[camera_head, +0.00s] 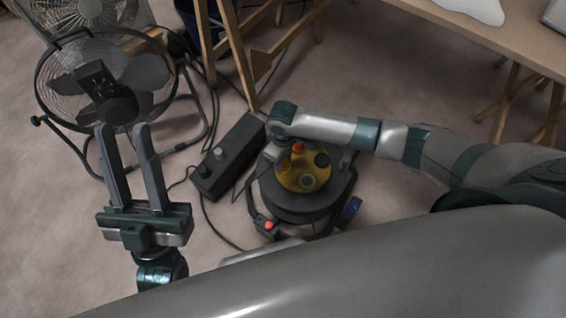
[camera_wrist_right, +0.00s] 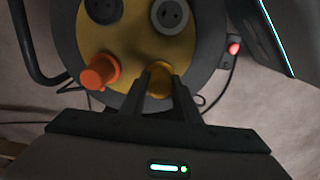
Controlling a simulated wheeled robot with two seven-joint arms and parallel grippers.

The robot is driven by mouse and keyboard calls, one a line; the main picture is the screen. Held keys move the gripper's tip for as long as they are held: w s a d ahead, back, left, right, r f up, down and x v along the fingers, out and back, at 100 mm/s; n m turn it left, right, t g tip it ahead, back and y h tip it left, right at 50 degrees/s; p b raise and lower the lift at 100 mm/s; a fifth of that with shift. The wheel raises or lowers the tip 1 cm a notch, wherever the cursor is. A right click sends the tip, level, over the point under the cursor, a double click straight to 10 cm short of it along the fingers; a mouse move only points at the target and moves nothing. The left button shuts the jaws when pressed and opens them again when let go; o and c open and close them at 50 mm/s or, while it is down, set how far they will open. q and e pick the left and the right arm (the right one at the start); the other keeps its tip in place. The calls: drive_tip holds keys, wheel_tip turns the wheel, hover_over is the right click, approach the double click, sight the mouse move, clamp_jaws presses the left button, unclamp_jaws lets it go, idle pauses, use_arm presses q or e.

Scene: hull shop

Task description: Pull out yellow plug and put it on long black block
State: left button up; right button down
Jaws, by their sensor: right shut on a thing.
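The yellow plug (camera_wrist_right: 159,80) is between the fingers of my right gripper (camera_wrist_right: 161,84), which is shut on it. It is at the yellow face of a round cable reel (camera_head: 303,173); I cannot tell whether it is still seated in its socket. In the head view the right gripper (camera_head: 279,155) is over the reel's left side, and the plug is not clear there. The long black block (camera_head: 229,158) lies on the floor left of the reel, with dark and grey plugs on it. My left gripper (camera_head: 122,130) is open and empty, over the floor at left.
An orange plug (camera_wrist_right: 100,71) stands on the reel face close beside my right fingers. Free sockets (camera_wrist_right: 172,15) show on the face. A floor fan (camera_head: 105,85) stands at upper left. Wooden trestle legs (camera_head: 240,55) are behind the block. Cables lie on the floor between.

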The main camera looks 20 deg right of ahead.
drive_tip(key=shift+r+p, duration=0.7)
drive_tip(key=shift+p, duration=0.1)
drive_tip(key=shift+r+p, duration=0.35)
drive_tip(key=shift+p, duration=0.05)
use_arm(q)
drive_tip(key=shift+w+d+f+g+y, duration=0.8)
drive_tip(key=shift+f+g, duration=1.5)
drive_tip(key=shift+f, duration=1.55)
drive_tip(key=shift+w+d+f+g+y, duration=0.4)
drive_tip(key=shift+w+d+f+g, duration=0.65)
drive_tip(key=shift+f+g, duration=2)
use_arm(e)
drive_tip(key=shift+r+p, duration=0.35)
drive_tip(key=shift+p, duration=0.05)
drive_tip(key=shift+r+p, duration=0.45)
drive_tip(key=shift+p, duration=0.15)
drive_tip(key=shift+r+p, duration=0.8)
drive_tip(key=shift+p, duration=0.1)
use_arm(q)
drive_tip(key=s+a+f+g+y, duration=0.1)
drive_tip(key=f+g, duration=0.2)
drive_tip(key=f, duration=0.4)
drive_tip(key=s+a+f+g+y, duration=0.1)
drive_tip(key=s+a+f+g, duration=0.1)
drive_tip(key=f, duration=0.5)
drive_tip(key=shift+a+n+g+y+p, duration=0.2)
drive_tip(key=shift+n+g+y+p, duration=0.1)
drive_tip(key=shift+g+p, duration=0.25)
use_arm(e)
drive_tip(key=shift+r, duration=0.35)
